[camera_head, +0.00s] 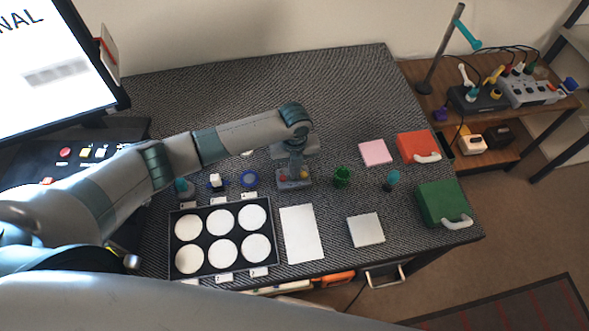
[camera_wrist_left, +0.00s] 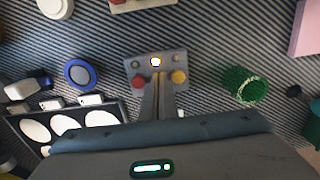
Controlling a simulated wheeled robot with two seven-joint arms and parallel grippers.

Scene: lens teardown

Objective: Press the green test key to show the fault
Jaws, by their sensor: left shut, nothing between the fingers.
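A small grey box with coloured keys (camera_head: 293,183) stands on the dark patterned table, below my left gripper (camera_head: 295,172). In the left wrist view, the box (camera_wrist_left: 142,66) shows a lit whitish-yellow lamp (camera_wrist_left: 155,62), a red key (camera_wrist_left: 138,82) and a yellow key (camera_wrist_left: 179,77). My left gripper (camera_wrist_left: 158,82) is shut and empty, its fingers pointing at the box between the red and yellow keys. I see no green key; the fingers cover the middle of the box. I cannot tell whether the fingertips touch it. My right gripper is not in view.
A green cup (camera_head: 342,177) stands right of the box, a blue ring (camera_head: 249,179) left of it. A black tray with white discs (camera_head: 205,203) and a white sheet (camera_head: 301,234) lie in front. Red (camera_head: 417,147) and green (camera_head: 442,205) cases stand farther right.

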